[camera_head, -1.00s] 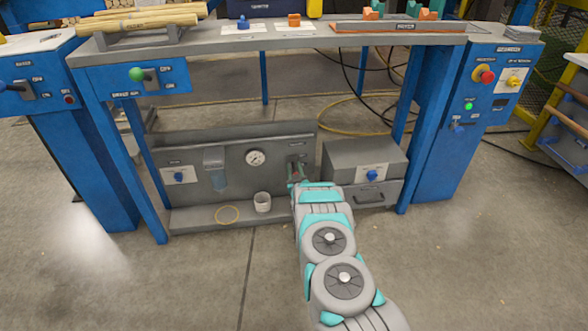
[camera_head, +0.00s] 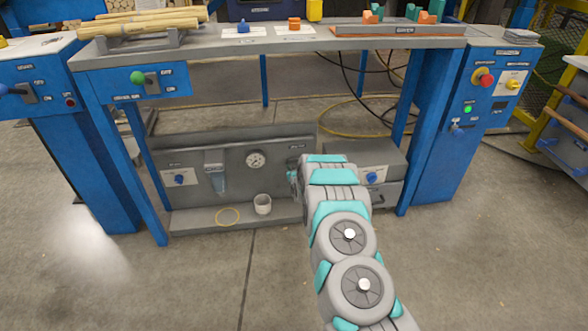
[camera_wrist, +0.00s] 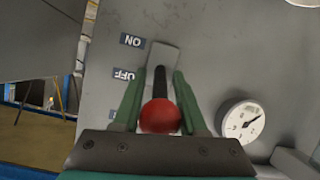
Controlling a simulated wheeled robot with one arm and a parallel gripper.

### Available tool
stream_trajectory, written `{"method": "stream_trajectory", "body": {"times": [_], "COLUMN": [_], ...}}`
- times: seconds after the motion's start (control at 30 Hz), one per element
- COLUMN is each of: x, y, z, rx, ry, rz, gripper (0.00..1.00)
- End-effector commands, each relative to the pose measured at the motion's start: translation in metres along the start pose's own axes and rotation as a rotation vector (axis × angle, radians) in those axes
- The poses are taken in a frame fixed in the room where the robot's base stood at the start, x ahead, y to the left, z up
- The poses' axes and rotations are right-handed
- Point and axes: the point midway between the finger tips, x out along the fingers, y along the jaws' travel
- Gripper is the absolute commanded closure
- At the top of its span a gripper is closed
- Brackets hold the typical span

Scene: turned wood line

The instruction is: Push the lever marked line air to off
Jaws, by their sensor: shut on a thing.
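The lever, with a red knob (camera_wrist: 160,116) and a dark stem, stands out from a light slotted plate (camera_wrist: 164,58) on the grey panel. In the wrist view, my gripper (camera_wrist: 155,100) has its green fingers on both sides of the stem and knob, shut on the lever. The ON label (camera_wrist: 132,40) and OFF label (camera_wrist: 124,75) are beside the plate. The wrist picture is turned over relative to the head view. In the head view, my gripper (camera_head: 294,176) is at the panel's right end, and my arm hides the lever. Its exact setting is hard to tell.
A pressure gauge (camera_wrist: 240,121) is beside the lever; it also shows in the head view (camera_head: 255,159). A grey box with a blue knob (camera_head: 372,177) stands close right of my wrist. A white cup (camera_head: 262,204) and yellow ring (camera_head: 228,217) are on the low shelf. The bench top (camera_head: 250,45) overhangs.

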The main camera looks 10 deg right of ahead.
Motion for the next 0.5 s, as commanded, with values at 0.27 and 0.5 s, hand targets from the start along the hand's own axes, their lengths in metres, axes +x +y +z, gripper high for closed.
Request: {"method": "stream_trajectory", "body": {"times": [0.27,0.5], "x": [0.0007,0.0008], "y": [0.0001,0.0], "z": [-0.0043,-0.0043], "rx": [-0.001,-0.001], "ry": [-0.089,-0.115], "rz": [-0.019,-0.024], "gripper": [1.0,1.0]}}
